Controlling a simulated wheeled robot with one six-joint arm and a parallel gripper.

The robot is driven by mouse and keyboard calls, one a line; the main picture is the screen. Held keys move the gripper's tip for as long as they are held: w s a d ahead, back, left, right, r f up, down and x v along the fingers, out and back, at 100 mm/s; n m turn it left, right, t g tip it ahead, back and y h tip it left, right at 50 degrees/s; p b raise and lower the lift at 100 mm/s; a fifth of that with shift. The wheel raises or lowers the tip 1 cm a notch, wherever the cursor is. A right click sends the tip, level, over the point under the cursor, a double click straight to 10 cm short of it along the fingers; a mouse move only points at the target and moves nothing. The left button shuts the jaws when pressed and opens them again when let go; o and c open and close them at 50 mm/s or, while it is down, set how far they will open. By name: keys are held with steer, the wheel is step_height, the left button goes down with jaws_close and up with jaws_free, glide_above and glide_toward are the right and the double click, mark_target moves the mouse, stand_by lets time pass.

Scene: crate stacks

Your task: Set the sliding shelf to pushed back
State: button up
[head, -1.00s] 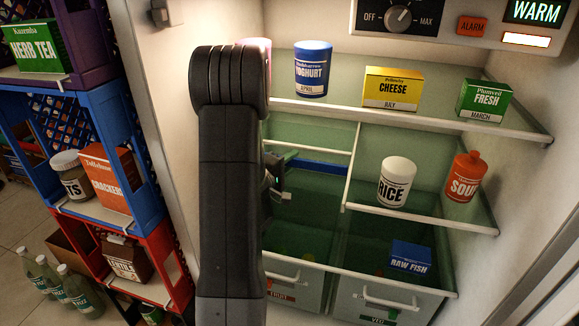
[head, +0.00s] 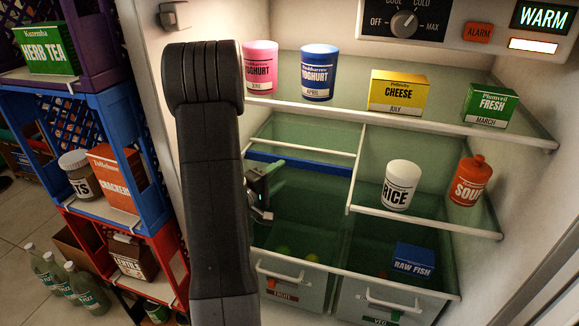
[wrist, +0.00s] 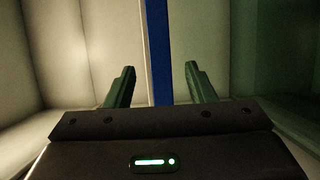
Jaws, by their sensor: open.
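The sliding shelf is the left half of the middle level in the fridge. I take the blue bar (head: 315,168) as its front edge; it lies just below a white rail (head: 305,146), well behind the front edge of the right half. Nothing stands on the left half. My gripper (head: 262,172) is at the left end of the blue bar, partly hidden by my arm. In the wrist view my gripper (wrist: 160,84) is open, with the blue bar (wrist: 158,50) between its fingers and a gap on each side.
On the right half stand a rice jar (head: 401,186) and an orange soup bottle (head: 467,181). Yoghurt tubs (head: 319,73), a cheese box (head: 398,92) and a green box (head: 490,104) stand above. Drawers (head: 290,284) sit below. Crate stacks (head: 120,200) stand left.

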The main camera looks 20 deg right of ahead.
steer(key=v, duration=0.5)
steer(key=shift+s+a, duration=0.15)
steer(key=shift+a, duration=0.15)
